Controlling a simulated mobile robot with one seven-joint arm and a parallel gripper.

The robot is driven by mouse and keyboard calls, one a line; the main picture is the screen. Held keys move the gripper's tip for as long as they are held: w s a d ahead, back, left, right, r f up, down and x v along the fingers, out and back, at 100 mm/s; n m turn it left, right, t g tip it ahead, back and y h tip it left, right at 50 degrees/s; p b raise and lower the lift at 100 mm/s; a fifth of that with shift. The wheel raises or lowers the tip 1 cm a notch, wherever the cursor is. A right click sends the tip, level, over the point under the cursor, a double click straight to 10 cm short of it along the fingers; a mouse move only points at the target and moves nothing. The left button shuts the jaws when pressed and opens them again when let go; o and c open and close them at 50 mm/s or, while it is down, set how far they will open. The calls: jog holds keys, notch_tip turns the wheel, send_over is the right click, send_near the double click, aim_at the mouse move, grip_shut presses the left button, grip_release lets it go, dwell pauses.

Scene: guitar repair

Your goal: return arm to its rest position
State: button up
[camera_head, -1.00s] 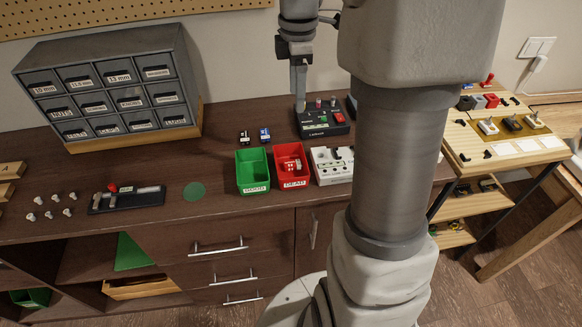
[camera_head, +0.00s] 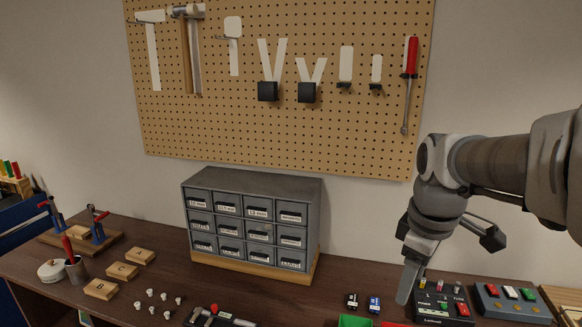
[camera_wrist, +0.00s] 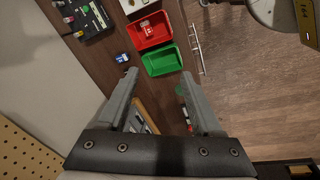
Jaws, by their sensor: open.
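My gripper (camera_head: 408,280) hangs from my arm at the right of the head view, fingers pointing down, in front of the wall and above the back of the bench. In the wrist view my gripper (camera_wrist: 163,108) shows two fingers spread apart with nothing between them. It is apart from the bench top. The lower end of the fingers overlaps the edge of a dark pedal box (camera_head: 440,306) in the head view; I cannot tell the gap in depth.
A grey drawer cabinet (camera_head: 255,182) stands left of my gripper. A pegboard (camera_head: 230,130) with hanging tools is behind. Red (camera_wrist: 150,31) and green (camera_wrist: 161,61) bins and small blue and black parts lie below. Wooden blocks and white knobs are at left.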

jog(key=s+a+m+t, duration=0.1)
jog(key=s+a+m, duration=0.2)
jog(key=s, duration=0.3)
jog(key=s+a+m+t, duration=0.2)
jog(key=s+a+m, duration=0.1)
jog(key=s+m, duration=0.3)
jog(key=shift+a+t, duration=0.25)
jog(key=shift+t, duration=0.05)
jog(key=shift+s+d+f, duration=0.1)
